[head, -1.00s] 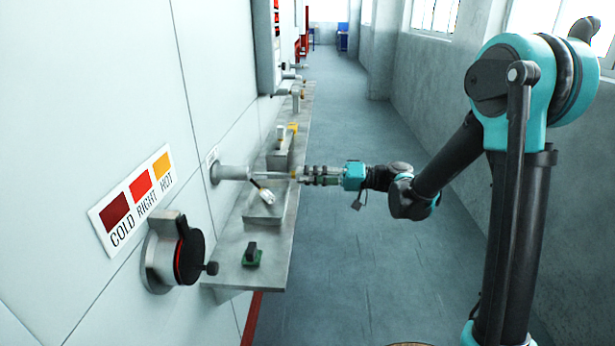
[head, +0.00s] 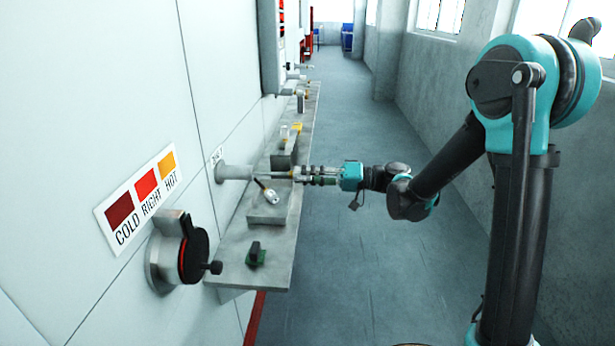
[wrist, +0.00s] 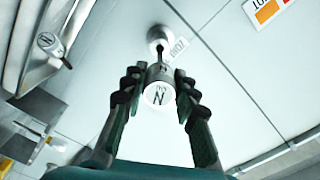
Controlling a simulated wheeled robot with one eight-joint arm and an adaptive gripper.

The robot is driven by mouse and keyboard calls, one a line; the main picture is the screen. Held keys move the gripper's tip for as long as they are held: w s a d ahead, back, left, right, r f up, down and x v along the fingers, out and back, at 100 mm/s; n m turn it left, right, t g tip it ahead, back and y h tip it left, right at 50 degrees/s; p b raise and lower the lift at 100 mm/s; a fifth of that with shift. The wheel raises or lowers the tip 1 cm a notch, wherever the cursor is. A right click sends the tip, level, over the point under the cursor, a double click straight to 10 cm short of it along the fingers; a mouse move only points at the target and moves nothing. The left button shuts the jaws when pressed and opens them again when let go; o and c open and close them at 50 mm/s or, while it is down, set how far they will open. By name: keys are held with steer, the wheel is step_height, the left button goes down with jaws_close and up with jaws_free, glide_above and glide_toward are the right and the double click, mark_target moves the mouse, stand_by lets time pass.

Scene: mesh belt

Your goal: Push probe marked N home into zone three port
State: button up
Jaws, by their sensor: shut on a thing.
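My gripper (head: 303,175) is shut on a probe with a round white end cap (wrist: 159,94) that bears an N. It also shows in the wrist view (wrist: 157,95), its two fingers on either side of the probe. The probe's thin rod points at the port (head: 235,173), a pale round socket standing out from the wall panel. In the wrist view the rod reaches the mouth of the port (wrist: 158,35); how deep it sits is hidden. A small label sits beside the port; its number is not clear.
A second white-capped probe (head: 270,196) lies tilted on a grey block (head: 267,213) on the shelf; its letter is unclear. A dial (head: 190,255) and a COLD RIGHT HOT plate (head: 140,196) are on the near wall. The aisle (head: 350,270) is clear.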

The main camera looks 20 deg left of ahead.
mark_target(272, 173)
steer(key=shift+x, duration=4.65)
steer(key=o, duration=1.2)
steer(key=shift+c, duration=0.2)
steer(key=shift+d, duration=0.1)
steer(key=v, duration=1.1)
steer(key=shift+d, duration=0.35)
steer(key=s+d+f+m+t+h, duration=0.2)
steer(key=d+f+h, duration=0.4)
steer(key=d, duration=0.7)
steer(key=s+d+f+m+t+h, duration=0.3)
steer(key=s+d+f+h, duration=0.2)
steer(key=d, duration=0.8)
steer(key=s+d+f+m+t+h, duration=0.3)
steer(key=d+f+h, duration=0.3)
steer(key=d, duration=0.8)
step_height(272, 173, down, 3)
steer(key=shift+s+r+m+h, duration=0.1)
steer(key=shift+s+m+h, duration=0.2)
steer(key=shift+s, duration=0.4)
